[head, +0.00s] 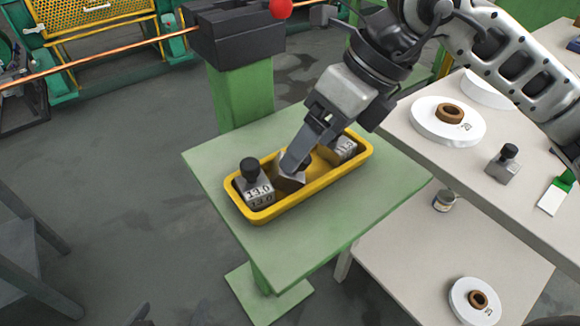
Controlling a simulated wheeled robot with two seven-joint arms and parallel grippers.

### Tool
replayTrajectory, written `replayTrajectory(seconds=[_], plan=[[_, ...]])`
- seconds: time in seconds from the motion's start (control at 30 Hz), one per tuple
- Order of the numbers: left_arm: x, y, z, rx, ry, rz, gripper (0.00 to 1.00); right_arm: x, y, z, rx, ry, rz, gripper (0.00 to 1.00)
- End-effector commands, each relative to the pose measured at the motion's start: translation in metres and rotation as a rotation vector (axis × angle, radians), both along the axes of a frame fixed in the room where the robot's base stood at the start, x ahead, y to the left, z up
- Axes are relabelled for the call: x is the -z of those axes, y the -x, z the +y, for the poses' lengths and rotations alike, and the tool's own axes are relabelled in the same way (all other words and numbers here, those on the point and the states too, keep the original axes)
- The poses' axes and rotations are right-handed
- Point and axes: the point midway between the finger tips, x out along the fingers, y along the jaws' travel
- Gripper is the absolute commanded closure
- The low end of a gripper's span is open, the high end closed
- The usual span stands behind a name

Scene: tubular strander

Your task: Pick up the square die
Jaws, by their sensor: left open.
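A yellow tray (290,204) on a green table holds several metal dies. The left die (254,188) is a squarish block with a black knob and white number labels. The middle die (291,183) is partly hidden by my left gripper (295,163), and its full outline cannot be made out. The right die (344,149) is a block with a white label, partly covered by the gripper and arm. My left gripper is open and points down into the tray, its fingers at the middle die. Whether they touch it is unclear. My right gripper is not in view.
The green table (330,227) is bare around the tray. A dark block on a green post (240,95) stands behind. On the right, a pale table (450,166) holds a white disc (425,120), another knobbed metal block (503,165) and a brush (556,192).

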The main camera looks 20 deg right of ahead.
Motion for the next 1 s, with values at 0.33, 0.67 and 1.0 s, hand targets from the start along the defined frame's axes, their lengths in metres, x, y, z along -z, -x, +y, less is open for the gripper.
replayTrajectory(seconds=[0.33, 0.67, 1.0], plan=[[-0.002, 0.000, 0.000, 0.000, 0.001, 0.001, 0.07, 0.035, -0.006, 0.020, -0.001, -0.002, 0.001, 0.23], [-0.001, 0.001, 0.000, -0.001, 0.001, 0.003, 0.07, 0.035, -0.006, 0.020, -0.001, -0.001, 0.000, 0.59], [-0.001, 0.000, 0.000, -0.001, 0.000, 0.003, 0.07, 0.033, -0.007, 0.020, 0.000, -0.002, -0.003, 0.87]])
